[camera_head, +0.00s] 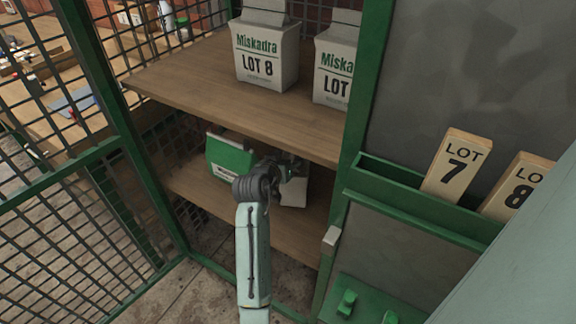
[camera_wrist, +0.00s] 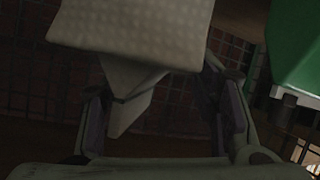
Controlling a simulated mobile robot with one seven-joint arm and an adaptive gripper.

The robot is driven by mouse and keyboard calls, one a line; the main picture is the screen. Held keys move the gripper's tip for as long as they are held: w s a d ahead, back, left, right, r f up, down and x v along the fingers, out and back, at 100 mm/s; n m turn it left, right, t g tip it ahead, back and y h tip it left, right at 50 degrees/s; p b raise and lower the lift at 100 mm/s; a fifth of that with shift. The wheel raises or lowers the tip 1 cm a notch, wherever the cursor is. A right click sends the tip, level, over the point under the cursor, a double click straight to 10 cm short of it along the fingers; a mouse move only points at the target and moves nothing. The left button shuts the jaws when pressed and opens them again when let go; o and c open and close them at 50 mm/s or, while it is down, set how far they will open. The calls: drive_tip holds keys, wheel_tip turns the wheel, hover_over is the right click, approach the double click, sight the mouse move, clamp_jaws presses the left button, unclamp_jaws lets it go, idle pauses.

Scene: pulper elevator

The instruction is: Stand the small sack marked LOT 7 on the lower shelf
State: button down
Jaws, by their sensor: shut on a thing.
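A small pale sack (camera_head: 294,190) is at the lower shelf (camera_head: 203,193), mostly hidden behind my wrist in the head view. In the wrist view the sack (camera_wrist: 135,30) fills the top middle, with its narrow neck between the fingers. My gripper (camera_wrist: 158,98) is shut on the sack at that neck. I see no lot mark on the sack from here. Whether its base touches the shelf cannot be told. The gripper also shows in the head view (camera_head: 285,165), inside the lower bay below the upper shelf.
A green box (camera_head: 230,158) with a white label is left of the gripper on the lower shelf. The upper shelf (camera_head: 200,85) holds a LOT 8 sack (camera_head: 266,55) and another sack (camera_head: 335,65). Green posts and mesh frame the bay. A plate reading 7 (camera_head: 456,165) stands at right.

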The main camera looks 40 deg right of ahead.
drive_tip(key=shift+f+p, duration=0.3)
drive_tip(key=shift+f, duration=1.2)
drive_tip(key=c, duration=0.6)
unclamp_jaws()
drive_tip(key=shift+a, duration=0.15)
drive_tip(key=b+v, duration=0.2)
drive_tip(key=v, duration=1)
drive_tip(key=shift+s, duration=0.1)
